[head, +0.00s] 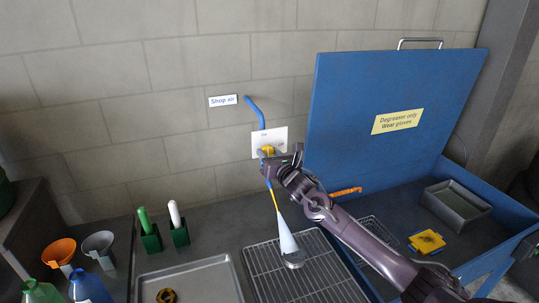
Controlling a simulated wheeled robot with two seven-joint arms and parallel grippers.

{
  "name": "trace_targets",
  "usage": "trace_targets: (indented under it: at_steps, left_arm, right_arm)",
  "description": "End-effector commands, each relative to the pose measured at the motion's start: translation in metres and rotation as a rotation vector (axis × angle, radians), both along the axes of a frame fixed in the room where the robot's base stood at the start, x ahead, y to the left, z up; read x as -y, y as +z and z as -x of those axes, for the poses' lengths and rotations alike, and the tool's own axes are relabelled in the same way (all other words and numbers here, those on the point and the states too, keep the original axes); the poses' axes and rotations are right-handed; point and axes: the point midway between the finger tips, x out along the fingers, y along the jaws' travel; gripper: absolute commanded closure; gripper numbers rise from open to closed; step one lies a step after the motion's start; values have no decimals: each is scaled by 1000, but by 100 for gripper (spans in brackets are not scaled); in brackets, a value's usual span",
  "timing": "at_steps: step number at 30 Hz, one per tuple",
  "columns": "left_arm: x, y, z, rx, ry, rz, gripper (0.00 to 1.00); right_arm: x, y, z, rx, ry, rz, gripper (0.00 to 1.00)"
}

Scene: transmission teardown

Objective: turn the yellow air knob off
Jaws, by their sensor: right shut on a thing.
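The yellow air knob (267,150) sits on a white plate (257,142) on the block wall, below the blue air pipe (256,112). My right gripper (268,158) is at the knob and shut on it; its fingers and wrist hide part of the knob. The knob's exact turn angle is too small to read. My left gripper is not in view.
A "Shop air" sign (223,100) is left of the pipe. The blue degreaser tank's raised lid (345,120) stands close right of my arm. Below are a wire rack (262,265), a metal tray (213,277), and funnels (98,242) at left.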

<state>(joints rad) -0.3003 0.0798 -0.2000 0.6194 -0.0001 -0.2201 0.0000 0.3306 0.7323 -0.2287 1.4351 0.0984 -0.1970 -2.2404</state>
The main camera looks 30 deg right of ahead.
Motion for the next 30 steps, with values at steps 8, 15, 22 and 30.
trace_targets:
  at_steps: [8, 15, 22, 30]
  left_arm:
    - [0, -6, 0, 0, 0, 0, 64]
    - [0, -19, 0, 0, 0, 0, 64]
    - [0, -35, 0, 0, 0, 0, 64]
    - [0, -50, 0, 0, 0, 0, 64]
  right_arm:
    - [0, -1, 0, 12, 0, -45, 85]
    - [0, -3, 0, 47, -1, -186, 85]
    - [0, -4, 0, 97, -1, -392, 85]
    - [-1, -4, 0, 156, 0, -642, 85]
